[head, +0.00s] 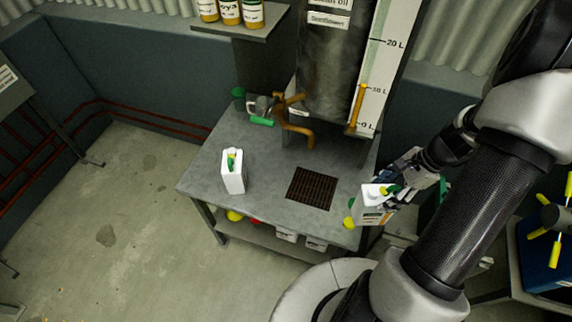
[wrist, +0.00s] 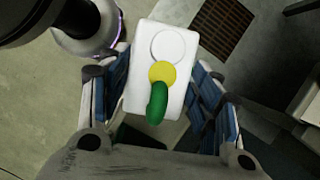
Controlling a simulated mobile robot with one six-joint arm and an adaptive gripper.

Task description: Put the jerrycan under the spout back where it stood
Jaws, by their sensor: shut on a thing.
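My gripper (head: 390,190) is shut on a white jerrycan (head: 371,212) with a green and yellow part on its top. It holds the can at the right front corner of the steel table (head: 262,190), right of the grate (head: 312,188). In the wrist view the can (wrist: 150,95) is seen from above, between the blue finger pads. Whether its base touches anything is hidden. A second white jerrycan (head: 233,175) stands upright on the table's left part. The orange-brown spout (head: 297,130) comes off the dark tank (head: 325,75); no can is on the grate below it.
A green-handled tap or tool (head: 262,121) and a green item (head: 238,93) are at the table's back left. White containers (head: 287,236) and coloured items (head: 234,215) are on the lower shelf. A blue box (head: 545,260) with yellow-tipped handles is at right.

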